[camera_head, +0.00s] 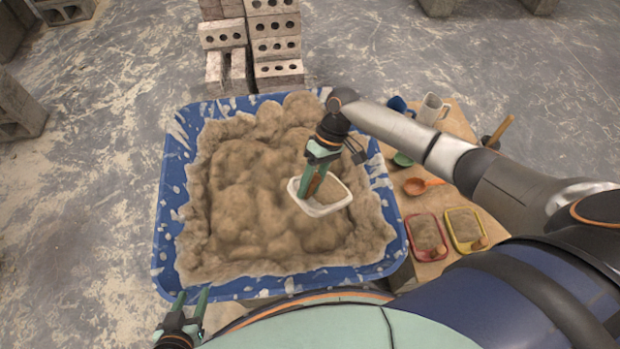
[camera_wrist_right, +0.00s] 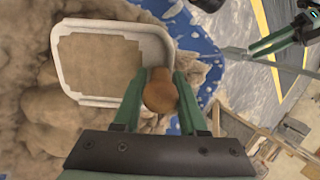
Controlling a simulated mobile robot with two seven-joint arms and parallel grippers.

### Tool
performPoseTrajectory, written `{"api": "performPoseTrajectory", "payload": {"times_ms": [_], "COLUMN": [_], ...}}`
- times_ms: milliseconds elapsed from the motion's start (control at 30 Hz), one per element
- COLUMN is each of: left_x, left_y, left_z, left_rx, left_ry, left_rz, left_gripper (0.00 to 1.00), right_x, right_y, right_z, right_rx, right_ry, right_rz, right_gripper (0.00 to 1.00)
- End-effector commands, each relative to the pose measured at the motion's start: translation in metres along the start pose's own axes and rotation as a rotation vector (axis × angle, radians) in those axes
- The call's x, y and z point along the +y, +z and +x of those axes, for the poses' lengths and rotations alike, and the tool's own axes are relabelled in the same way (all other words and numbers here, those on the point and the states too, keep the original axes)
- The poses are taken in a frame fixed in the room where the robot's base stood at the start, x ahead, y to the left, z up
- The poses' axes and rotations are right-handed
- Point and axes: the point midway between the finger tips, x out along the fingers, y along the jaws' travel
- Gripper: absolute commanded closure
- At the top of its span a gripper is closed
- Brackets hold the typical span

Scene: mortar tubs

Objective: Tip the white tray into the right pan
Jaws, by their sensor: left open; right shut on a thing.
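The white tray (camera_head: 320,209) is held over the sandy heap inside the blue tub (camera_head: 172,205), right of its middle. The tray carries sandy material. In the right wrist view the white tray (camera_wrist_right: 100,101) shows its rounded rim and a brown knob-like handle (camera_wrist_right: 160,98). My right gripper (camera_head: 310,188) is shut on that handle; its green fingers sit on both sides of it. My left gripper (camera_head: 192,297) is open and empty at the tub's front left edge. I cannot make out for sure which thing is the right pan.
A wooden table (camera_head: 459,120) right of the tub bears a red tray (camera_head: 428,257) and a yellow tray (camera_head: 482,246), both with sandy fill, an orange scoop (camera_head: 418,186) and cups. Concrete blocks (camera_head: 275,45) stand behind the tub. The left floor is mostly clear.

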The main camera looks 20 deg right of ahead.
Motion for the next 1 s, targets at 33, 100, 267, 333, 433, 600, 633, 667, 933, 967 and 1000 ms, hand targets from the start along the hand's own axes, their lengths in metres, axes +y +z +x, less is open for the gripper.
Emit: {"api": "performPoseTrajectory", "payload": {"times_ms": [33, 100, 267, 333, 433, 600, 633, 667, 933, 967, 1000], "left_x": [0.0003, 0.0006, 0.0011, 0.0013, 0.0013, 0.0013, 0.0013, 0.0014, 0.0019, 0.0019, 0.0020], "left_y": [-0.0035, -0.0068, -0.0109, -0.0111, -0.0085, -0.0054, -0.0054, -0.0055, -0.0062, -0.0063, -0.0063], "left_z": [-0.0032, -0.0063, -0.0097, -0.0098, -0.0073, -0.0041, -0.0040, -0.0040, -0.0043, -0.0043, -0.0043], "left_rx": [0.001, 0.001, 0.001, 0.000, 0.000, 0.000, 0.000, 0.000, 0.000, 0.000, 0.000], "left_ry": [0.000, -0.001, 0.000, 0.000, 0.000, 0.001, 0.001, 0.001, 0.002, 0.002, 0.002], "left_rz": [-0.001, -0.002, -0.002, -0.002, -0.002, -0.002, -0.002, -0.002, -0.002, -0.002, -0.002], "left_gripper": [0.50, 0.50, 0.50, 0.50, 0.50, 0.50, 0.50, 0.50, 0.50, 0.50, 0.50], "right_x": [-0.0028, -0.0036, -0.0046, -0.0044, -0.0035, -0.0031, -0.0029, -0.0028, -0.0030, -0.0030, -0.0030], "right_y": [-0.0003, -0.0006, -0.0014, -0.0013, -0.0016, -0.0013, -0.0010, -0.0008, -0.0006, -0.0006, -0.0006], "right_z": [-0.0028, -0.0036, -0.0018, -0.0011, 0.0002, 0.0005, 0.0003, 0.0001, -0.0004, -0.0004, -0.0004], "right_rx": [0.001, 0.002, 0.004, 0.005, 0.005, 0.004, 0.004, 0.004, 0.003, 0.003, 0.003], "right_ry": [0.024, 0.074, 0.236, 0.311, 0.404, 0.498, 0.505, 0.510, 0.512, 0.512, 0.512], "right_rz": [-0.003, 0.001, 0.017, 0.026, 0.039, 0.053, 0.056, 0.057, 0.059, 0.059, 0.059], "right_gripper": [1.00, 1.00, 1.00, 1.00, 1.00, 1.00, 1.00, 1.00, 1.00, 1.00, 1.00]}}
